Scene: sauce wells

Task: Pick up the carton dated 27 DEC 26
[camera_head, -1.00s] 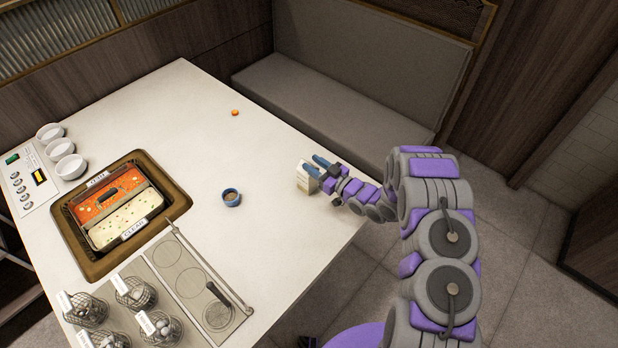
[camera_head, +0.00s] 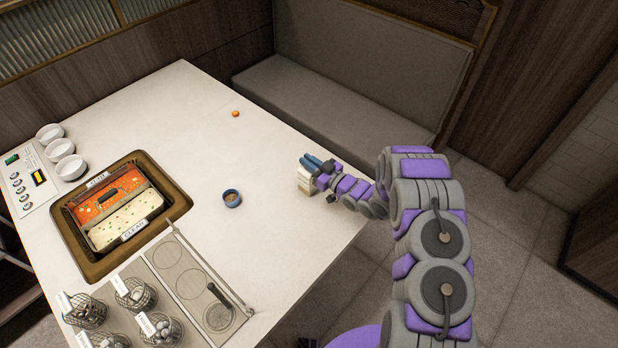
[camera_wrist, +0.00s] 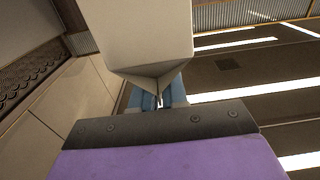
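A small pale carton (camera_head: 304,180) is at the table's right edge in the head view, partly covered by my gripper. My gripper (camera_head: 311,162) is at the carton, its two blue fingers close together over the carton's upper side. In the wrist view the carton (camera_wrist: 140,35) fills the top middle, its folded gable end pointing toward the fingers. The blue fingers of my gripper (camera_wrist: 158,98) are partly hidden behind that gable. I cannot tell whether they press on it. No date is readable on the carton.
On the white table (camera_head: 270,270) are a small blue cup (camera_head: 232,198), an orange bit (camera_head: 236,114), a two-part sauce pot (camera_head: 120,205), white bowls (camera_head: 67,167) and wire baskets (camera_head: 135,294). A grey bench (camera_head: 330,105) stands beyond the table. The middle of the table is mostly clear.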

